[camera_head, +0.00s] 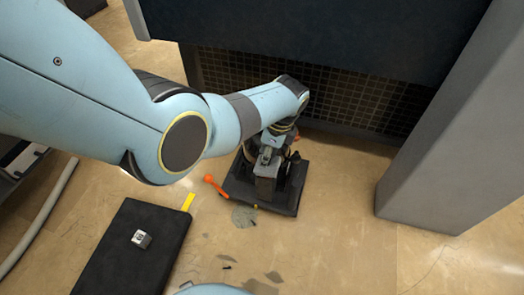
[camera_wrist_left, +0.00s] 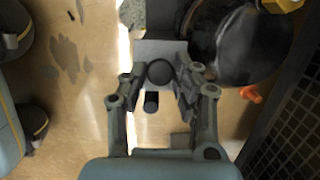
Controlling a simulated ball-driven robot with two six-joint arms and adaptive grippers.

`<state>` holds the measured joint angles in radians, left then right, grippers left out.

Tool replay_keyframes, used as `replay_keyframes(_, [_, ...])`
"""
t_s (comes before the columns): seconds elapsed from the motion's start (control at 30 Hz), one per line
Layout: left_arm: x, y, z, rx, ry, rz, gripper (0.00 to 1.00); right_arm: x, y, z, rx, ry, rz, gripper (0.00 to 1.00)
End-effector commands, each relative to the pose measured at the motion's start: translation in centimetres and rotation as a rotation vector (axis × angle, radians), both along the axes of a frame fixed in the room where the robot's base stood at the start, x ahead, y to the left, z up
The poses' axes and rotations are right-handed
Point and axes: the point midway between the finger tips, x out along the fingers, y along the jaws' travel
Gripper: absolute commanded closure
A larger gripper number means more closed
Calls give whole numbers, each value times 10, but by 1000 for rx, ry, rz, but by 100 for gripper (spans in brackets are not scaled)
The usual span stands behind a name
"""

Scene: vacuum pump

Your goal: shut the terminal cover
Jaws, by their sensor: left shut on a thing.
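The vacuum pump stands on a black base (camera_head: 288,205) on the floor, partly hidden under my left arm. A grey box-like part (camera_head: 266,187) shows at its front. In the left wrist view, a light grey part, apparently the terminal cover (camera_wrist_left: 150,48), lies at and between the fingertips, with a black round knob (camera_wrist_left: 160,72) and a short dark cylinder (camera_wrist_left: 152,102) by it. My left gripper (camera_wrist_left: 158,80) is shut on this grey part; the fingers hide its edges, so its angle is unclear. The pump's dark rounded body (camera_wrist_left: 240,40) is beside it. My right gripper is out of view.
An orange-handled lever (camera_head: 213,185) sticks out left of the base. A black mat (camera_head: 120,255) with a small grey block (camera_head: 141,239) lies at lower left. A grey pillar (camera_head: 450,150) stands at right, a dark grille (camera_head: 350,95) behind. Floor at lower right is mostly clear.

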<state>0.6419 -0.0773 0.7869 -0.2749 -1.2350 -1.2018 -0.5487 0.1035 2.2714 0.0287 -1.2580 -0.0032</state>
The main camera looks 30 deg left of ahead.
Motion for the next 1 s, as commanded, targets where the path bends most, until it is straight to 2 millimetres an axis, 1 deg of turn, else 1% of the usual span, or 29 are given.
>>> replay_keyframes(0.03, [1,-4,-4,30,7,-2,100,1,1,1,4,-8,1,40])
replay_keyframes(0.1, [2,-6,-6,76,18,-2,100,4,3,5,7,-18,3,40])
replay_keyframes(0.4, [3,-10,-10,206,49,-1,100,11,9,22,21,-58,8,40])
replay_keyframes(0.67, [4,-11,-10,243,56,-1,100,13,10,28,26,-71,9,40])
replay_keyframes(1.0, [3,-10,-10,245,57,-1,100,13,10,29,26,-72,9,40])
